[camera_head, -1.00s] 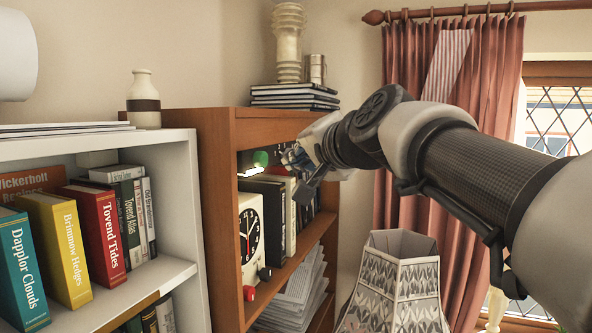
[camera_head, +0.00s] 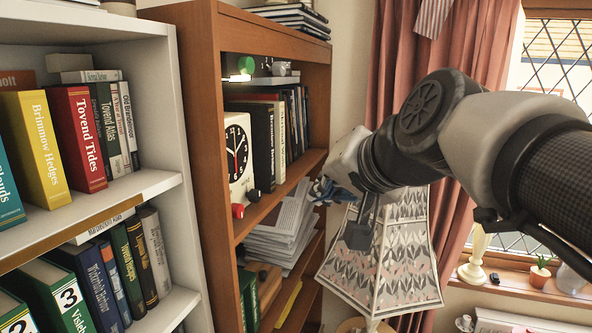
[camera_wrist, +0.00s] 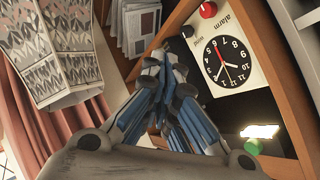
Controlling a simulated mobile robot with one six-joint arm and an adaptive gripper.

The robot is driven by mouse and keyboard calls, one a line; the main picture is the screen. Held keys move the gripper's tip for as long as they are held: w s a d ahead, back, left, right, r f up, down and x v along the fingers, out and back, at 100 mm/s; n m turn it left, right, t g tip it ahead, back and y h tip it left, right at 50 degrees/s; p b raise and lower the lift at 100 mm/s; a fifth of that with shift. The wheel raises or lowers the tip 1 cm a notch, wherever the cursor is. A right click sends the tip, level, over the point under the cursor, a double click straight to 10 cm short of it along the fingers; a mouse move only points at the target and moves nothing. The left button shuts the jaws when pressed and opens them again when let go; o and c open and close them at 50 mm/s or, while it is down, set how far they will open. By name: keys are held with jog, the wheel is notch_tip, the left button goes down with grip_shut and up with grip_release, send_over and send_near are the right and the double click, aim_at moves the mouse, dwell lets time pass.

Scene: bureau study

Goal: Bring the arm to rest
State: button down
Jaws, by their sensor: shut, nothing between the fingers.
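My gripper (camera_head: 332,190) is in front of the brown bookcase, just left of the patterned lampshade, in the head view. In the wrist view my gripper (camera_wrist: 165,88) shows its blue-sided fingers drawn together, with nothing between them. My arm comes in from the right edge of the head view and bends down at the wrist, partly covering the lampshade and curtain.
The brown bookcase (camera_head: 203,120) holds an alarm clock (camera_head: 238,156), books and stacked papers (camera_head: 282,228). The lampshade (camera_head: 395,270) is close to my gripper. A white bookcase (camera_head: 178,150) stands left. A curtain (camera_head: 395,60) and windowsill (camera_head: 515,293) are at right.

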jog(key=s+d+f+n+g+h+b, duration=0.1)
jog(key=s+d+f+g+b, duration=0.1)
jog(key=s+f, duration=0.6)
jog(key=s+d+f+n+g+h+b, duration=0.1)
jog(key=s+d+f+b, duration=0.3)
jog(key=f, duration=1.3)
jog(key=s+d+f+n+g+h+b, duration=0.2)
jog(key=s+d+f+g+b, duration=0.1)
jog(key=s+f, duration=0.8)
jog(key=shift+s+d+f+b, duration=0.4)
jog(key=shift+f+b, duration=0.35)
jog(key=shift+f, duration=0.1)
jog(key=c, duration=2.3)
grip_release()
